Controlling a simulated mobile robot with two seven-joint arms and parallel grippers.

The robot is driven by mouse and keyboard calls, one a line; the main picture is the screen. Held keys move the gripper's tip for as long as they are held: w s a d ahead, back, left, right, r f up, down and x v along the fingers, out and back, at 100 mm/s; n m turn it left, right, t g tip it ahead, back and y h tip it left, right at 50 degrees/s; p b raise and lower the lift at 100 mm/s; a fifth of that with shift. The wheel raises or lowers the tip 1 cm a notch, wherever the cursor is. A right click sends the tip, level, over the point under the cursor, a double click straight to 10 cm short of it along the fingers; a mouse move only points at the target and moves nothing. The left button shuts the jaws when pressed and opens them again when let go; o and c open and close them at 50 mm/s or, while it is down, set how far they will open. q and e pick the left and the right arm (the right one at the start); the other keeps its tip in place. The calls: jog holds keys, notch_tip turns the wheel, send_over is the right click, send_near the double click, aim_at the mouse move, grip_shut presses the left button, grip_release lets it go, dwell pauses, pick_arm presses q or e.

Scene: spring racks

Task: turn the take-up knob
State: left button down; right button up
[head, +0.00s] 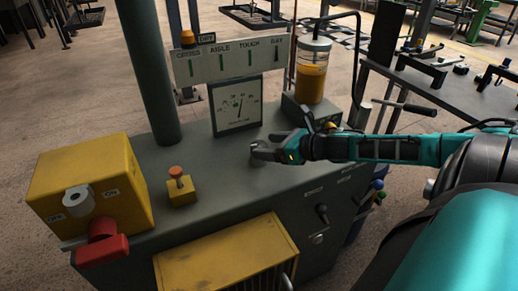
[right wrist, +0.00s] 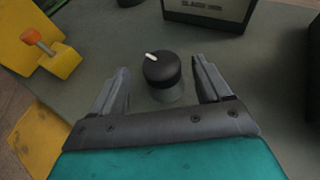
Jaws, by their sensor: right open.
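A round black knob (right wrist: 161,68) with a white pointer line stands on the grey cabinet top, on a lighter collar. In the right wrist view it sits between the two fingers of my right gripper (right wrist: 160,88), with a gap on each side. The pointer aims to the upper left. In the head view my right gripper (head: 258,152) reaches in from the right, low over the cabinet top, and its fingers mostly hide the knob. No label on the knob is readable. My left gripper is not in view.
A dial gauge (head: 237,105) stands behind the gripper. An amber jar (head: 311,73) is at the back right. A yellow box with an orange button (head: 180,188) and a yellow switch box (head: 92,180) with a red lever are left. The cabinet top (head: 215,170) between is clear.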

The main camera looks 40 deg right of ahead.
aim_at(261, 145)
jog(key=shift+w+a+f+b, duration=0.1)
jog(key=shift+w+f+b, duration=0.2)
jog(key=shift+w, duration=0.4)
jog(key=shift+x, duration=1)
jog(key=shift+w, duration=0.15)
jog(key=shift+a+f, duration=0.1)
jog(key=c, duration=1)
jog(key=shift+o, duration=0.2)
